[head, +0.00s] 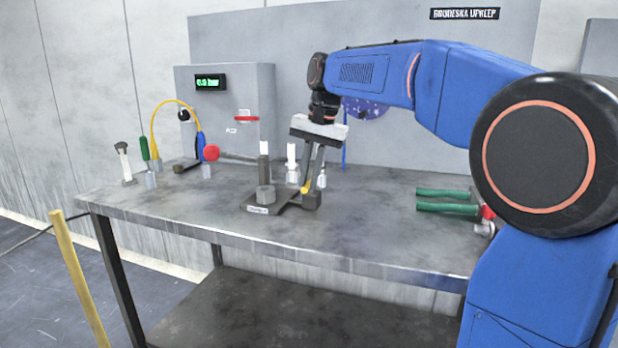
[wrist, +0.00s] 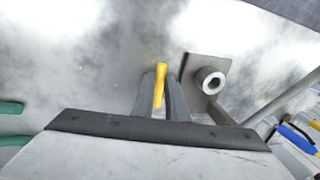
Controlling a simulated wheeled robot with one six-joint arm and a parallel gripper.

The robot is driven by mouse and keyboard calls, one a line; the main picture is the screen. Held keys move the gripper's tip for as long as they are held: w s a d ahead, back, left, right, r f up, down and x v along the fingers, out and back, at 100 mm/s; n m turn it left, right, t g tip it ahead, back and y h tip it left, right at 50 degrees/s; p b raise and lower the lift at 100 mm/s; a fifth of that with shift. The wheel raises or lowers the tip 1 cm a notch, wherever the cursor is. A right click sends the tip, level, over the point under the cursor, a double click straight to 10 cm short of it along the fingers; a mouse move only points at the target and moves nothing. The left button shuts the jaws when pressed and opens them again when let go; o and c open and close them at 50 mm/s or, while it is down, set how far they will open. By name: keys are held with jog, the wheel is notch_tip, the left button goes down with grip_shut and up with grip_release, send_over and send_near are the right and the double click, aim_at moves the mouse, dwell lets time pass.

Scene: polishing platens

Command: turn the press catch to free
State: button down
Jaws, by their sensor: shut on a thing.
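The press stands on the bench as a dark base plate (head: 284,203) with a grey cylinder (head: 265,195) and a dark upright post (head: 263,170) with a white top. The catch (head: 306,187) is a small yellow handle at the right side of the press. In the wrist view, the yellow catch (wrist: 160,84) lies between my two fingers, beside the plate (wrist: 193,67) and the round hollow cylinder (wrist: 210,80). My gripper (head: 311,181) points down and is shut on the catch. The fingers hide part of the catch, and its exact turn is hard to tell.
A red knob (head: 211,153), a green-handled tool (head: 145,150) and a yellow hose (head: 172,101) are at the left. White-topped posts stand behind the press. The bench front right of the press is clear.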

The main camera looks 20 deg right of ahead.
jog(key=shift+d, duration=0.1)
jog(key=d+n, duration=0.1)
jog(key=n, duration=0.3)
jog(key=d+n+g, duration=0.1)
jog(key=n, duration=0.2)
jog(key=d+n+g, duration=0.1)
jog(key=n, duration=0.3)
jog(key=shift+w+d+n, duration=0.1)
jog(key=shift+d+n, duration=0.2)
jog(key=shift+d, duration=0.1)
dwell(0.4)
jog(key=c, duration=1.7)
grip_release()
jog(key=shift+c, duration=0.2)
jog(key=shift+r, duration=0.1)
notch_tip(320, 180, up, 12)
jog(key=w+d, duration=0.1)
jog(key=d, duration=0.1)
jog(key=shift+f, duration=0.2)
jog(key=shift+s+d, duration=0.1)
